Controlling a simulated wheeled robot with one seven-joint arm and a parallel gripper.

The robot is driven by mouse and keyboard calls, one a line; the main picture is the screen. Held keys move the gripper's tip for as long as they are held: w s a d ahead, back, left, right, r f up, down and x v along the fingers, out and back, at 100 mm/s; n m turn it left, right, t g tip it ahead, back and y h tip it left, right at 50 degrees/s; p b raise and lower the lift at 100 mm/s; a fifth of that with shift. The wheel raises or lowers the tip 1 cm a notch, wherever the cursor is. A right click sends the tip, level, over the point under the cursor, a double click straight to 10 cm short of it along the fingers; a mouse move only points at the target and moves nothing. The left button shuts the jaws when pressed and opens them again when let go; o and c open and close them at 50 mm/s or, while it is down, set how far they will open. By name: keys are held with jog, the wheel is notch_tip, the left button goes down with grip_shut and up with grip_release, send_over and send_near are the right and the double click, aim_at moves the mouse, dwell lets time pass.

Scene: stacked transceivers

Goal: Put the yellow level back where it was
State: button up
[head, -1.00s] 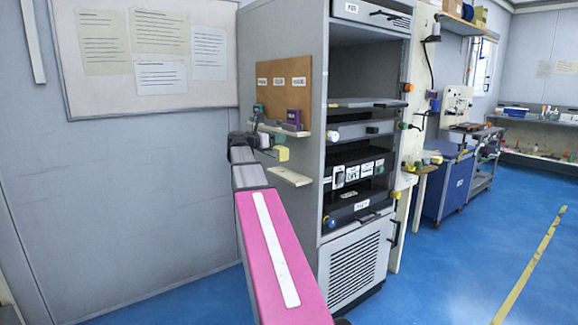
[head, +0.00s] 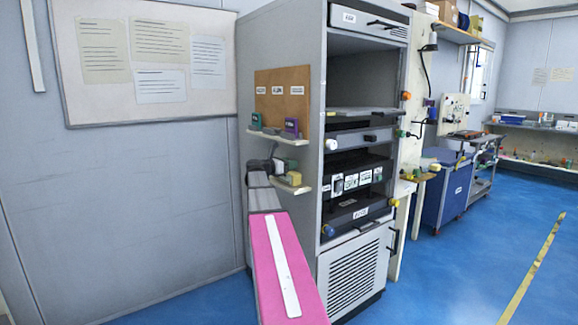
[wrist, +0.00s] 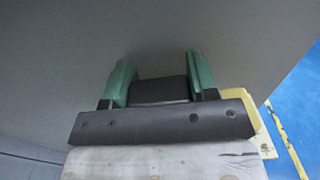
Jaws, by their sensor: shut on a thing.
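The yellow level (head: 294,179), a small pale yellow block in the head view, is at the low side shelf (head: 301,189) on the grey cabinet. My gripper (head: 277,166) is at that shelf and shut on the level. The arm partly hides the grip. In the wrist view, my gripper (wrist: 160,85) has two green fingers with a dark block between them. A yellow piece (wrist: 258,125) shows to the right, partly hidden by the dark crossbar. Whether the level touches the shelf is too small to tell.
An upper side shelf (head: 272,137) just above holds a green device (head: 256,121) and a purple device (head: 291,126), below a brown board (head: 283,92). The cabinet (head: 280,55) stands close on the right. The grey wall side at left is free.

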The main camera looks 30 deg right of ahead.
jog(key=shift+f, duration=0.25)
jog(key=o, duration=1.1)
jog(key=shift+o, duration=0.2)
